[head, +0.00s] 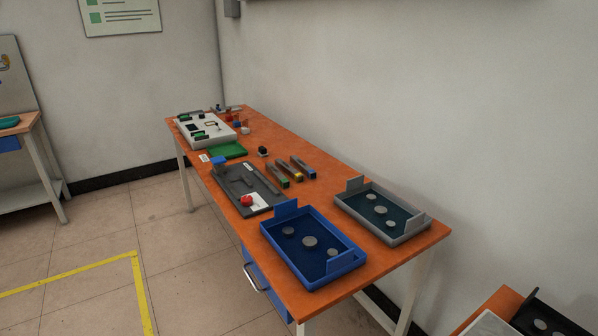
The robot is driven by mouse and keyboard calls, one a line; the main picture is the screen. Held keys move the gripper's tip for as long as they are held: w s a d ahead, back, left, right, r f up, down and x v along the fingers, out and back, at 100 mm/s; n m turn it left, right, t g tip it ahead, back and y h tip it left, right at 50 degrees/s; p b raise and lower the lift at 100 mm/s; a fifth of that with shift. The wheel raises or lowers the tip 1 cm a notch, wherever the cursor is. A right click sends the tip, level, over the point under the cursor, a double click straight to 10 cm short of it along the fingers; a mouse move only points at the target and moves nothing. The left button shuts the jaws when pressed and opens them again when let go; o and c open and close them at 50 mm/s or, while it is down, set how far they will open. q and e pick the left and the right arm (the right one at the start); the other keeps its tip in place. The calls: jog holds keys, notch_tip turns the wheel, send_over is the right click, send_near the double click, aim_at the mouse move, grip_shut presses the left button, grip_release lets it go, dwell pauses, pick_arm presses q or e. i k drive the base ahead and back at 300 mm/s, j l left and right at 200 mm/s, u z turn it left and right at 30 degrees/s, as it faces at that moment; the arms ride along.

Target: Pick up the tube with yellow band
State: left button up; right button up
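Three dark grey tubes lie side by side on the orange table (345,180), a little beyond the blue tray. The middle one is the tube with yellow band (289,170); its yellow band shows at its near end. The tube with a green band (277,176) lies to its left. The tube with a blue band (303,166) lies to its right. Neither my left nor my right gripper shows in the head view.
A grey fixture with a red button (247,200) lies left of the tubes. A blue tray (268,241) and a grey tray (426,229) with discs stand nearer. A white device (189,141) and small parts are at the far end. A wall runs behind the table.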

aim_at(286, 167)
jog(key=i+j+z, duration=0.1)
jog(key=z, duration=0.25)
jog(key=i+j+z, duration=0.1)
jog(key=z, duration=0.3)
jog(key=j+z, duration=0.2)
jog(key=z, duration=0.15)
jog(key=i+j+z, duration=0.2)
jog(key=j+z, duration=0.2)
jog(key=j, duration=0.85)
jog(key=j+z, duration=0.4)
jog(key=j, duration=0.9)
